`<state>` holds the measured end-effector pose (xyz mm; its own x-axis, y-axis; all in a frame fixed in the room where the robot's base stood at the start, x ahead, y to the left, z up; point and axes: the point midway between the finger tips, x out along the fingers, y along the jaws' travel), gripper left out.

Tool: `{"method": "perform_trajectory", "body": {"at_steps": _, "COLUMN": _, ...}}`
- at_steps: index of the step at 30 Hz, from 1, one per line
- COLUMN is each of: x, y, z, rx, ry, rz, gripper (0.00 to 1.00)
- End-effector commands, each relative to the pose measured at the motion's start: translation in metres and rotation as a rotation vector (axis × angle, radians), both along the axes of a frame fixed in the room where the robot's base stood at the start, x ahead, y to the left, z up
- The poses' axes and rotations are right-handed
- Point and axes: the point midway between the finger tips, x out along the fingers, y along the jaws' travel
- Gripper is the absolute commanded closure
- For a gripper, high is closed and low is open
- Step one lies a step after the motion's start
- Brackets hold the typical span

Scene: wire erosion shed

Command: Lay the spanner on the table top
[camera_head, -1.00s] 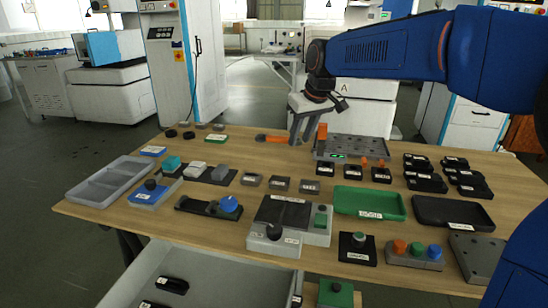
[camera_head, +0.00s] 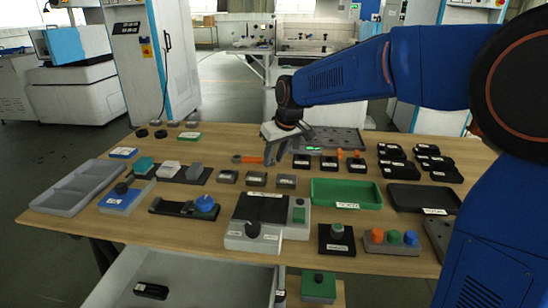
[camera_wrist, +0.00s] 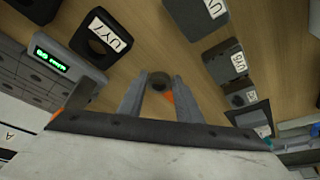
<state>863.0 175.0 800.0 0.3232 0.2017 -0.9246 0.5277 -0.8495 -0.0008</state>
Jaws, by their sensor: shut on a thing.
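The spanner (camera_head: 248,159) has an orange handle and a dark ring end. In the head view it reaches out to the left from my gripper (camera_head: 275,151), low over the back middle of the wooden table top (camera_head: 225,207). My gripper points down and is shut on it. In the wrist view, a dark ring with a bit of orange (camera_wrist: 159,79) shows between the two fingertips; the rest is hidden by my fingers and gripper body. I cannot tell whether the spanner touches the table.
Small grey labelled blocks (camera_head: 256,179) stand in front of my gripper. Bare wood shows left of the spanner.

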Motion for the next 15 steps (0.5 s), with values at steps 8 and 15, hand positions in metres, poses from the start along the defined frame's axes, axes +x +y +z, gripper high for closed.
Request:
{"method": "perform_trajectory", "body": {"at_steps": 8, "x": 0.0001, "y": 0.0001, "z": -0.0005, "rx": 0.001, "ry": -0.001, "rz": 0.0, "gripper": 0.98}}
{"method": "perform_trajectory", "body": {"at_steps": 15, "x": 0.0, "y": 0.0, "z": -0.002, "rx": 0.0, "ry": 0.0, "rz": 0.0, "gripper": 0.5}}
